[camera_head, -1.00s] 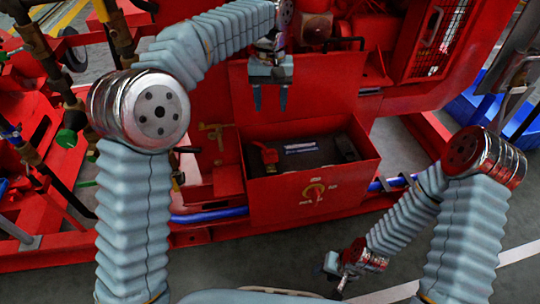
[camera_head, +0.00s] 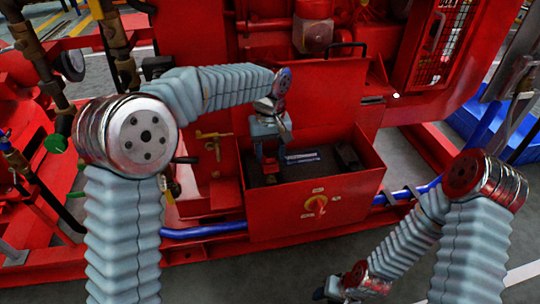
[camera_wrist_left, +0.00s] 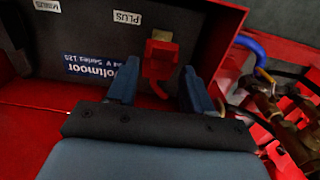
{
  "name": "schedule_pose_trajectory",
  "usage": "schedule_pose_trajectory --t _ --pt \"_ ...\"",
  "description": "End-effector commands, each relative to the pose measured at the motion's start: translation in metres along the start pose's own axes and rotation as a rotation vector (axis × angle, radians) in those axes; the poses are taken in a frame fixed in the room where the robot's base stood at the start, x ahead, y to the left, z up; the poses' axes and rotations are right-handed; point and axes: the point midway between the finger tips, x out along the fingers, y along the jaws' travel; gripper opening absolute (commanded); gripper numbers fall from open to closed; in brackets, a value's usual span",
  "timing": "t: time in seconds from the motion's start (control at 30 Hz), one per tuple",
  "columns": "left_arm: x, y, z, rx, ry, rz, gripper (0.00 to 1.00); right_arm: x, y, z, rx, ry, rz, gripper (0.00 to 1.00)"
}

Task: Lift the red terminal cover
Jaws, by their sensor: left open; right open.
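The red terminal cover (camera_wrist_left: 160,55) sits on the dark battery (camera_wrist_left: 95,35) beside the PLUS label (camera_wrist_left: 127,18). In the head view the cover (camera_head: 271,165) is partly hidden by my left gripper (camera_head: 270,156). My left gripper points down into the open red box. In the wrist view its fingers (camera_wrist_left: 158,82) are apart, with the cover ahead and between their lines. I cannot tell if either finger touches it. My right gripper (camera_head: 335,290) is low at the bottom edge, away from the box; its fingers are hard to make out.
A dark block (camera_head: 347,157) stands at the battery's right end. A brass valve (camera_head: 213,140) and blue hose (camera_head: 205,230) lie left of the box.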

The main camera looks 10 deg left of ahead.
Motion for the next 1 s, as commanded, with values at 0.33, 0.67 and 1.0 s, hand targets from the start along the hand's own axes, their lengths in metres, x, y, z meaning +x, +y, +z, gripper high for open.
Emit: schedule_pose_trajectory --t 0.33,0.67,1.0 --pt "0.004 0.000 0.000 0.001 -0.001 -0.001 0.50 0.001 0.000 0.000 0.000 0.000 0.000 0.43" --pt "0.004 0.000 0.000 0.000 -0.001 -0.001 0.00 0.001 0.000 0.000 0.000 0.000 0.000 0.43" --pt "-0.002 0.000 -0.003 0.000 -0.029 -0.001 0.00 -0.015 -0.004 -0.001 0.001 0.003 0.002 0.43"
